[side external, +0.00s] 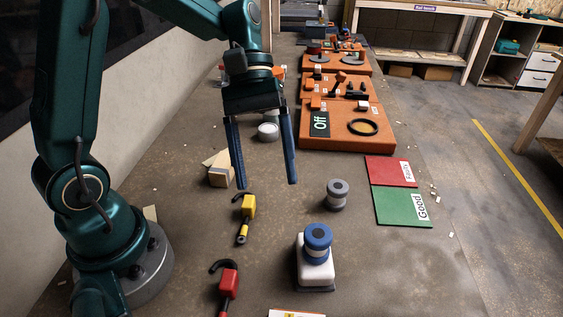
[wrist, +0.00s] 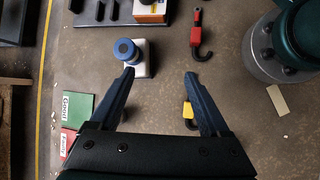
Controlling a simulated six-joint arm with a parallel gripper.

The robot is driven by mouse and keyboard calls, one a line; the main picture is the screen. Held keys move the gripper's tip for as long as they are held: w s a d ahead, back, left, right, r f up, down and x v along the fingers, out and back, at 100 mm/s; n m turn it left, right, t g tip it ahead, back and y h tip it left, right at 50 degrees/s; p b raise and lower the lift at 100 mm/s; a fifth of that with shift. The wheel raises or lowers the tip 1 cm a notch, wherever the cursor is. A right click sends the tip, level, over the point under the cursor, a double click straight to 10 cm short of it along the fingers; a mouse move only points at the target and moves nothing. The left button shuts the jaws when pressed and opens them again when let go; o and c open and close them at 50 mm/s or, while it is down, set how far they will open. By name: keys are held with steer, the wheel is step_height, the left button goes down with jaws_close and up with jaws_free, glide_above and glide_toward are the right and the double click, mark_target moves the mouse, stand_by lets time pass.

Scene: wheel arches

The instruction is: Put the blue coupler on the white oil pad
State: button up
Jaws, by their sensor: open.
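The blue coupler (side external: 317,238) sits upright on top of the white oil pad (side external: 315,270), which stands on a dark base near the front of the table. In the wrist view the coupler (wrist: 125,51) shows beyond the left finger, on the white pad (wrist: 142,66). My gripper (side external: 266,182) is open and empty, raised above the table, behind and to the left of the coupler in the side view. It touches neither. In the wrist view the two spread fingers (wrist: 160,72) have bare table between their tips.
A grey coupler (side external: 337,194) stands behind the pad. Yellow (side external: 247,212) and red (side external: 229,287) hooked tools lie to its left. A wooden block (side external: 221,172) lies near my arm. Green (side external: 402,207) and red (side external: 391,171) cards lie right; orange boards (side external: 345,139) stand behind.

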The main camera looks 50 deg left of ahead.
steer(key=s+a+r+m+t+y, duration=0.3)
steer(key=s+m+t+y, duration=0.3)
steer(key=m+t, duration=0.2)
steer(key=shift+s+a, duration=0.4)
steer(key=shift+a, duration=0.1)
